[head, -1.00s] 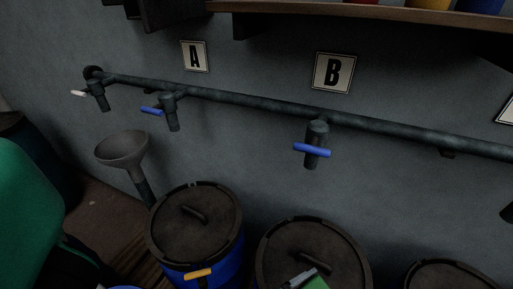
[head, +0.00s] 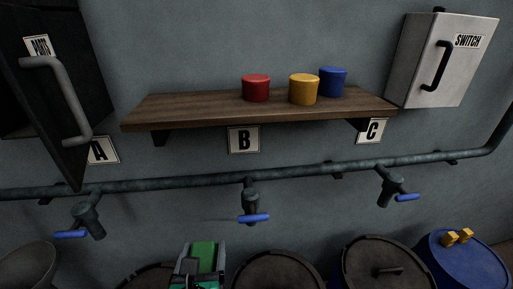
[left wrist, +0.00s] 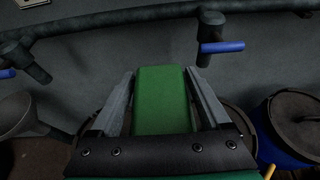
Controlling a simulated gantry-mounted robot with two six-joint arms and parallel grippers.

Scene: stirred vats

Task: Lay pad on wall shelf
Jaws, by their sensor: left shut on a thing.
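The green pad (head: 204,257) is a flat block between the fingers of my left gripper (head: 201,246), low in the head view. In the left wrist view the pad (left wrist: 162,105) sits lengthwise between both grey fingers, and the gripper (left wrist: 160,74) is shut on it. The wooden wall shelf (head: 190,107) is above and beyond the gripper, apart from the pad. Its left part is bare. My right gripper is not in view.
Red (head: 256,89), yellow (head: 303,90) and blue (head: 333,82) pots stand on the shelf's middle and right. An open dark cabinet door (head: 45,90) is at left, a switch box (head: 437,60) at right. A pipe (head: 320,174) with blue-handled valves runs below the shelf.

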